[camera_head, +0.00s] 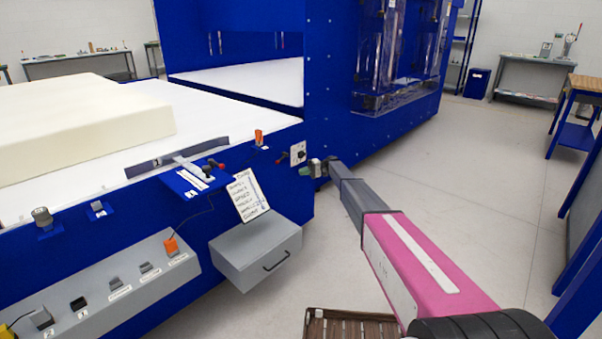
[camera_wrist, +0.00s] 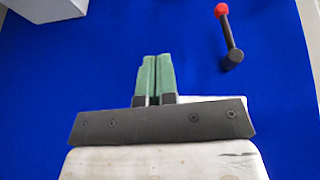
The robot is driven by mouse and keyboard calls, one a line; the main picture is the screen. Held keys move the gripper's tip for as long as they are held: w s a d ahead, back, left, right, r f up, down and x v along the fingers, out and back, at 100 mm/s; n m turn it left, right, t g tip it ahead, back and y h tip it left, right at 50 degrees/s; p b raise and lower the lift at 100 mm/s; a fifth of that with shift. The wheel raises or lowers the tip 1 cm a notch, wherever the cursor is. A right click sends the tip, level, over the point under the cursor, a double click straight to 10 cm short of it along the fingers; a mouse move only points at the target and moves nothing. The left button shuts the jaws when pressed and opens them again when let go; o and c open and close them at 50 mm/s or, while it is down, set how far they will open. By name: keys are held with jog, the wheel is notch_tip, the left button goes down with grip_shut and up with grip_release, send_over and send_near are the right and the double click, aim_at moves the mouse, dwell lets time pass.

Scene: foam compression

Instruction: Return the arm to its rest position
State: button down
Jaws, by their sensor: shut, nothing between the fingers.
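My gripper (camera_head: 305,171) is stretched out at the end of my grey and pink arm, close to the blue machine's front corner in the head view. In the wrist view, the two green fingers of my gripper (camera_wrist: 153,76) lie together, shut with nothing between them. They point at a plain blue surface (camera_wrist: 110,65). A black lever with a red knob (camera_wrist: 222,12) stands to the right of the fingertips, apart from them. I cannot tell the exact gap between fingertips and machine.
The blue machine (camera_head: 335,100) fills the left and middle, with cream foam (camera_head: 90,125) on its white bed. A small switch plate (camera_head: 298,151) is beside my gripper. A grey drawer box (camera_head: 257,255) juts out below. Open floor (camera_head: 465,170) lies to the right; a brown slatted crate (camera_head: 345,325) is under my arm.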

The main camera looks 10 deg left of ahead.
jog(key=s+d+m+t+h, duration=0.2)
jog(key=s+d+h, duration=0.3)
jog(key=s+d, duration=0.6)
jog(key=s+d+m+t+h, duration=0.2)
jog(key=s+d+h, duration=0.3)
jog(key=s, duration=2.2)
jog(key=s+d+m+t+h, duration=0.2)
jog(key=s+d+t+h, duration=0.2)
jog(key=s+d, duration=1.3)
jog(key=shift+s+d+r+h, duration=0.35)
jog(key=shift+s+h, duration=0.15)
jog(key=shift+s, duration=0.5)
